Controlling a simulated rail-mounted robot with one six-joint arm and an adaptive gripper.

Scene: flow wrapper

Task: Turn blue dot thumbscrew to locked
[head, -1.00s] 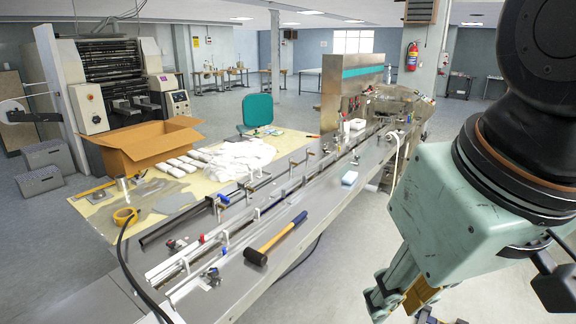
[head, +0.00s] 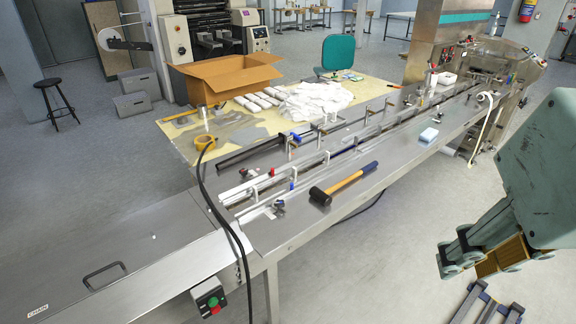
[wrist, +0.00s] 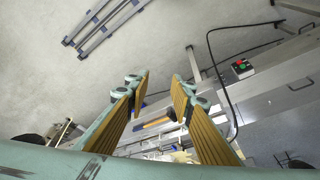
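Small blue and red fittings sit along the rails of the steel infeed conveyor (head: 300,215). One blue fitting (head: 296,137) is on the far side rail, and another small blue spot (head: 292,186) is at the near rail end. A red fitting (head: 244,171) is near the left rail end. They are too small to tell which is the blue dot thumbscrew or how it is turned. My gripper (head: 482,258) is at the lower right, well clear of the conveyor over the floor. In the wrist view my gripper (wrist: 160,80) is open and empty, with its padded fingers apart.
A black cable (head: 222,215) hangs over the deck beside a control box (head: 209,298). A carton (head: 225,78) stands on the table behind.

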